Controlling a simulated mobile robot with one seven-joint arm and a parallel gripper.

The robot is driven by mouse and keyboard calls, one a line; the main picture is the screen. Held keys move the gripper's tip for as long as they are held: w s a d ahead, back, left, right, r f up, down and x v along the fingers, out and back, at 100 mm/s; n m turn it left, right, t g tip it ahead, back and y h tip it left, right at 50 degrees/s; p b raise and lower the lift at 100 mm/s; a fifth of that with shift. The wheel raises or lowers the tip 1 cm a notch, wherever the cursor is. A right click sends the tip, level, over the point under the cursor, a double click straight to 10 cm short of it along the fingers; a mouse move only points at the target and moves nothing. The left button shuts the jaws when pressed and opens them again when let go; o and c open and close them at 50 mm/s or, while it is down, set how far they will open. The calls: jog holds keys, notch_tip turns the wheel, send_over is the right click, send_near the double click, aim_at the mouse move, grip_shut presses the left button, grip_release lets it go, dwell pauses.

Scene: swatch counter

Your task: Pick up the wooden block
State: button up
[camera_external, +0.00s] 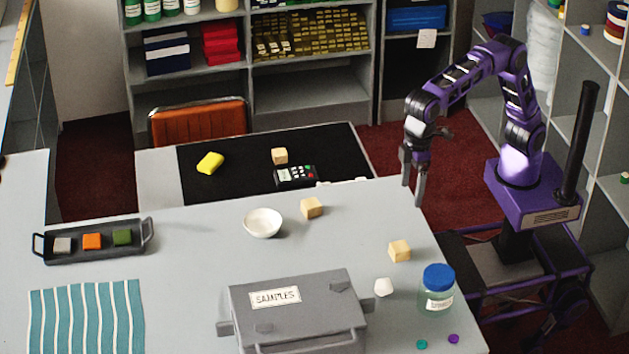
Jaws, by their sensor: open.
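Three light wooden blocks are in view. One wooden block (400,251) sits on the grey counter at the right, left of and behind the blue-lidded jar. A second wooden block (312,208) sits on the counter just right of the white bowl. A third wooden block (280,156) stands on the black surface at the back, behind the card terminal. My gripper (413,192) hangs pointing down near the counter's right back edge, behind the first block and right of the second. It is open and empty, apart from all three blocks.
A white bowl (263,223), grey samples case (297,312), small white piece (383,287) and blue-lidded jar (438,291) stand on the counter. A card terminal (296,176) and yellow sponge-like item (210,162) lie behind. A dark tray (66,252) holds coloured blocks at left.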

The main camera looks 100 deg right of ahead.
send_near(403, 248)
jog(key=shift+w+a+f+g, duration=0.1)
jog(key=shift+w+f+g, duration=0.1)
jog(key=shift+w, duration=0.2)
jog(key=shift+w+f+g, duration=0.1)
jog(key=shift+w+g, duration=0.1)
jog(key=shift+w, duration=0.2)
jog(key=shift+s+d+f+b, duration=0.3)
jog(key=shift+s+f+b, duration=0.1)
jog(key=shift+s, duration=0.2)
jog(key=f, duration=0.2)
jog(key=shift+w+a+f, duration=0.15)
jog(key=shift+w+f, duration=0.05)
jog(key=shift+f, duration=0.2)
jog(key=shift+s+f, duration=0.15)
jog(key=shift+f, duration=0.25)
notch_tip(403, 248, down, 5)
jog(key=shift+a+f+b, duration=0.1)
jog(key=shift+b, duration=0.2)
jog(key=shift+c, duration=0.2)
jog(key=c, duration=1.4)
